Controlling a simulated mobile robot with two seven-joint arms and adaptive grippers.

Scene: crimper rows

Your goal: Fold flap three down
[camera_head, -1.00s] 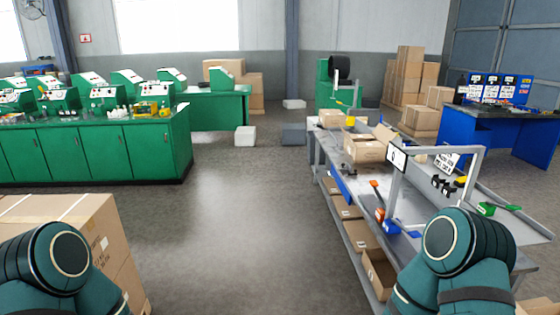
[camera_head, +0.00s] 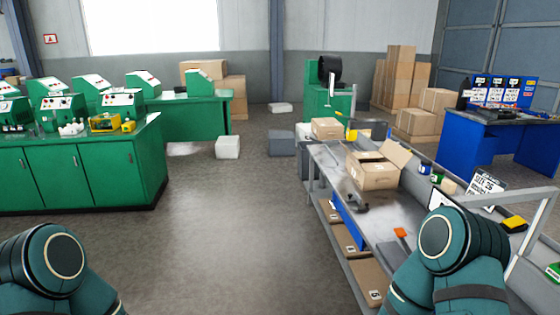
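A cardboard box (camera_head: 374,174) stands on the grey workbench (camera_head: 334,172) at the right. At least one flap (camera_head: 396,154) stands up at its right side. The other flaps are too small to tell apart, and no flap is marked by number. My two teal arms show only at the bottom left and bottom right corners. Both grippers are out of view. The box is well ahead of my arms, and nothing of mine touches it.
A smaller closed box (camera_head: 326,128) sits at the bench's far end. A dark tool (camera_head: 357,204) and an orange item (camera_head: 401,232) lie nearer. A green cabinet row (camera_head: 90,170) stands left, and a blue desk (camera_head: 500,140) right. The floor (camera_head: 230,230) between is clear.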

